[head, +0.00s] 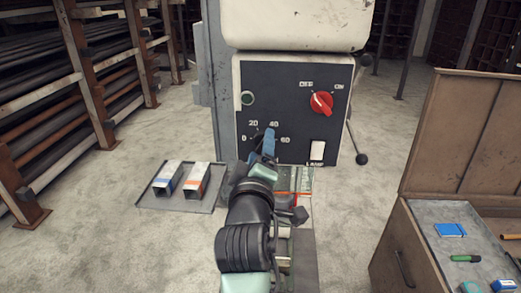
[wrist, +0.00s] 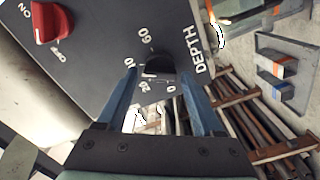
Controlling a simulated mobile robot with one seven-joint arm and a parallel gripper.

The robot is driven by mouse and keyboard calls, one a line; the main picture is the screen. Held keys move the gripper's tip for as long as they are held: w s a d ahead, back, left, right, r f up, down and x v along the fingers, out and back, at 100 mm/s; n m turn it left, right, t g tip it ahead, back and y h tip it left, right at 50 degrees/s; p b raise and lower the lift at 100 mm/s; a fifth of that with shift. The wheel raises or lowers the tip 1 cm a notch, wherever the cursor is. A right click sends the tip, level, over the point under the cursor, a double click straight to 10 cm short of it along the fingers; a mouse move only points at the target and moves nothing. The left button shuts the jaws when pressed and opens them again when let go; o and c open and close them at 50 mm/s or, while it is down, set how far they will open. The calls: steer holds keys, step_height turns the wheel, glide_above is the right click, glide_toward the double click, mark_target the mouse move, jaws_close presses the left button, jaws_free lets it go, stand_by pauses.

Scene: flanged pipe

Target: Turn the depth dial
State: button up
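The depth dial (wrist: 160,63) is a small black knob on the dark control panel (head: 290,85). In the wrist view it sits beside the word DEPTH, with a scale of numbers around it. In the head view my gripper mostly hides it amid the marks 0, 20, 40 and 60. My gripper (wrist: 157,70) has blue fingers, one on each side of the dial, with slim gaps visible between fingers and knob. It is open. In the head view the gripper (head: 267,142) is at the panel's lower left, its fingers seen nearly edge-on.
A lever with a ball end (head: 362,159) stands to the right. A tray (head: 150,199) lies left, an open tool chest (head: 395,235) right.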

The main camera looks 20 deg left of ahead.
steer(key=shift+o, duration=0.7)
steer(key=shift+s, duration=0.1)
steer(key=shift+s+d, duration=0.1)
steer(key=shift+s, duration=0.25)
steer(key=b+v, duration=0.4)
steer(key=v, duration=0.8)
steer(key=shift+b, duration=0.3)
steer(key=shift+r, duration=0.1)
